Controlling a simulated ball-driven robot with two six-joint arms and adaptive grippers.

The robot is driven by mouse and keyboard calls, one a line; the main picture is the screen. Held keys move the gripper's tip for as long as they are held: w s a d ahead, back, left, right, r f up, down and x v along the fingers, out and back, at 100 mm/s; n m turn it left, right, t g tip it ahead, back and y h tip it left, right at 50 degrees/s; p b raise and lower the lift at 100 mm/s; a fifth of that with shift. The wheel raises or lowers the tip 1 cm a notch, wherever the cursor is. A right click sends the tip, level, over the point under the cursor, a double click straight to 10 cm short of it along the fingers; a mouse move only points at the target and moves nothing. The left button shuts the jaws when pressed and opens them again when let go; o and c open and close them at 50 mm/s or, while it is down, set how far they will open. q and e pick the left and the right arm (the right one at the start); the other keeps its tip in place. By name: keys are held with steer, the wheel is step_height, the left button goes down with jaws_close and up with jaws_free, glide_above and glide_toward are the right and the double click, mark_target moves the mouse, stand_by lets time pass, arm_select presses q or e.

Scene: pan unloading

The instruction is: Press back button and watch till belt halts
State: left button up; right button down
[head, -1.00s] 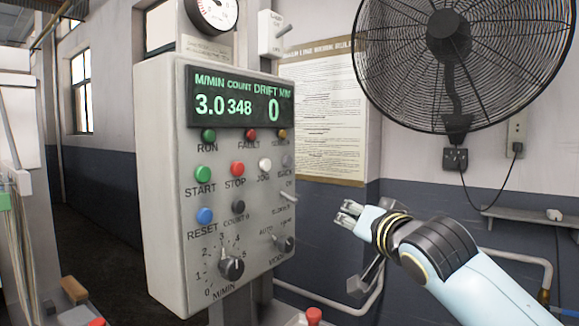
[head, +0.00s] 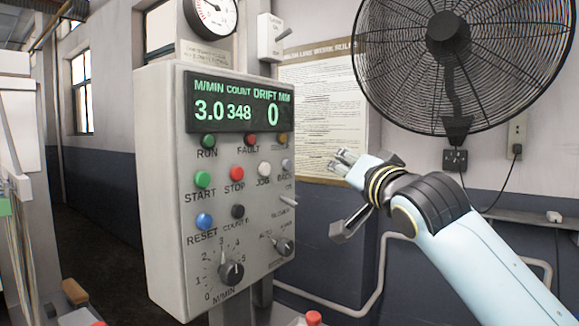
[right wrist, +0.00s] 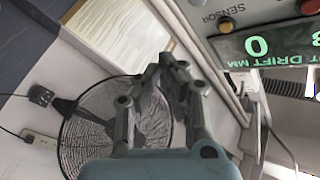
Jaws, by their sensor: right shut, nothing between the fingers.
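The grey control panel (head: 160,190) stands at the middle left in the head view. Its green display (head: 238,104) reads 3.0 M/MIN, COUNT 348 and DRIFT 0. The back button (head: 287,164) is a small grey button at the panel's right edge, beside the white jog button (head: 264,169). My right gripper (head: 340,160) is shut and empty, to the right of the back button and apart from the panel. In the right wrist view the right gripper's fingers (right wrist: 172,62) are together, with the display (right wrist: 270,45) at the upper right. My left gripper is not in view.
A black wall fan (head: 450,40) hangs above and right of my right arm. A paper notice (head: 322,105) is on the wall behind the gripper. A red knob (head: 314,317) stands low in front of the panel.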

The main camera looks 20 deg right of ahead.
mark_target(287, 165)
steer(key=w+a, duration=0.4)
steer(key=w, duration=0.2)
steer(key=shift+w+b, duration=0.25)
steer(key=shift+b, duration=0.05)
stand_by(1.3)
steer(key=shift+w+a, duration=0.2)
steer(key=shift+w, duration=0.15)
